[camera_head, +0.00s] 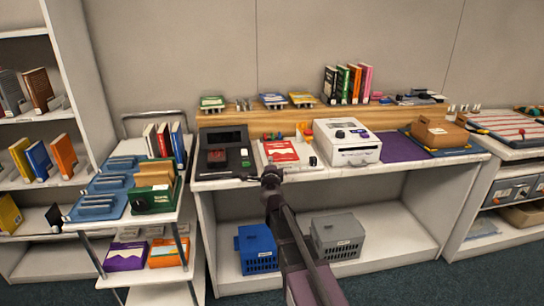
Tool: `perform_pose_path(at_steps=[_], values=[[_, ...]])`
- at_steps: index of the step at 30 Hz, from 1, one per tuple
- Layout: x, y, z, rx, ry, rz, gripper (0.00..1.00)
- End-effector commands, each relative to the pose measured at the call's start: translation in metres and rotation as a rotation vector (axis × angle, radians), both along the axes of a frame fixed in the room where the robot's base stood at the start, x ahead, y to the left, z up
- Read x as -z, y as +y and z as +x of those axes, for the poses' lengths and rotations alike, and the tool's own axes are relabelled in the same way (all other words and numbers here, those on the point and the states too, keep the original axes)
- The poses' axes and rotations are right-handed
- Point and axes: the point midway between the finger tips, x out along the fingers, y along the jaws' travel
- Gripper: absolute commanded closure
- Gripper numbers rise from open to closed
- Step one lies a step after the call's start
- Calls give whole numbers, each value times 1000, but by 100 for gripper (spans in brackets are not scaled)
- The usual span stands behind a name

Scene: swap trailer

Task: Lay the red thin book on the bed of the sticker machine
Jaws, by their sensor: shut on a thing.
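A red thin book (281,151) with a white patch on its cover shows flat over the pale bed of the sticker machine (312,163), on the white workbench. The machine has orange and yellow parts (305,131) at its back. My gripper (271,173) is at the front edge of the bed, at the book's near side, and is shut on the book. My dark wrist hides the fingertips and the near left corner of the bed. I cannot tell whether the book touches the bed or is just above it.
A black machine with a screen (225,150) stands close on the left, a white boxy machine (347,142) close on the right. Upright books (347,84) stand on the wooden ledge behind. A loaded cart (128,188) is at left. Blue (257,248) and grey (337,237) crates sit below.

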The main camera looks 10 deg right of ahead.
Motion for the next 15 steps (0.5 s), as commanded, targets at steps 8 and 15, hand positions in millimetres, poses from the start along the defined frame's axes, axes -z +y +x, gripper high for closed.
perform_pose_path(at_steps=[8, 15], values=[[6, -10, 57, 1, 0, 0, 100], [10, -17, 101, 0, 0, 0, 100]])
